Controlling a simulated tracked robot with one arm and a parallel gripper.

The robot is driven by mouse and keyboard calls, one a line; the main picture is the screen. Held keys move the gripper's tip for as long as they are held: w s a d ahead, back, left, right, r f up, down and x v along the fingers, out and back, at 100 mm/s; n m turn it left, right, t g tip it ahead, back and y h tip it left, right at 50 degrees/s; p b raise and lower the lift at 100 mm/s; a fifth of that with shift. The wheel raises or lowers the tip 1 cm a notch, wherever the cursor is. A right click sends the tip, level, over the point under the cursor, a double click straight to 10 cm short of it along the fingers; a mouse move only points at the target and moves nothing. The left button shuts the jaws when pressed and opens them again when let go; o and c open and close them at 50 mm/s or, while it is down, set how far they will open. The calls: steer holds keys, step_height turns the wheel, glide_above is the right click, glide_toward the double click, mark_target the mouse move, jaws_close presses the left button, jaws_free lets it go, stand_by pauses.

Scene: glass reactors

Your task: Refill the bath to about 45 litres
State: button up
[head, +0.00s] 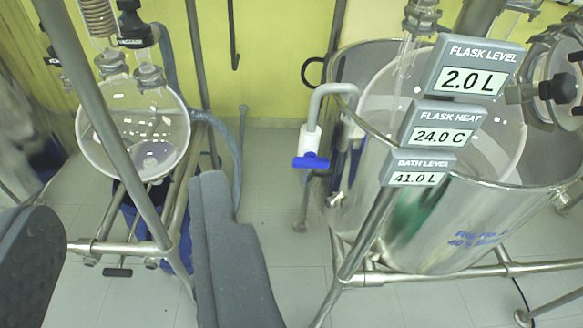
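The bath is a large steel vessel (440,225) at right, with a big glass flask (385,85) inside it. The bath level sign (418,178) reads 41.0 L. The flask level sign (475,80) reads 2.0 L and the flask heat sign (440,135) reads 24.0 C. A grey pipe (335,88) hooks over the bath rim and carries a white valve (310,140) with a blue handle (311,162). The handle lies crosswise below the white body. My gripper (125,200) is open and empty, its fingers wide apart, left of and apart from the valve.
A smaller round glass flask (150,125) hangs in a steel frame (110,247) at left. Bath frame legs (355,260) stand in front of the bath. Another steel fitting (555,90) is at far right. Tiled floor (285,215) is clear between the frames.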

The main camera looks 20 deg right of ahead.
steer(key=shift+o, duration=1)
steer(key=o, duration=0.5)
steer(key=shift+w+f, duration=0.1)
steer(key=shift+w, duration=0.15)
steer(key=o, duration=0.7)
steer(key=shift+m+h, duration=0.5)
steer(key=w+f, duration=0.1)
steer(key=w, duration=0.1)
steer(key=w+d+f, duration=0.1)
steer(key=w+f, duration=0.1)
steer(key=w, duration=0.1)
steer(key=w+d+f, duration=0.1)
steer(key=w+f, duration=0.1)
steer(key=w, duration=0.1)
steer(key=shift+d+f+p, duration=0.1)
steer(key=shift+f+p, duration=0.05)
steer(key=shift+p, duration=0.25)
steer(key=shift+c, duration=0.2)
steer(key=m+t+h+p, duration=0.2)
steer(key=h, duration=0.2)
glide_toward(312, 166)
steer(key=x, duration=0.8)
steer(key=shift+f+b, duration=0.2)
steer(key=shift+b, duration=0.1)
steer(key=shift+x, duration=0.85)
steer(key=shift+r, duration=0.15)
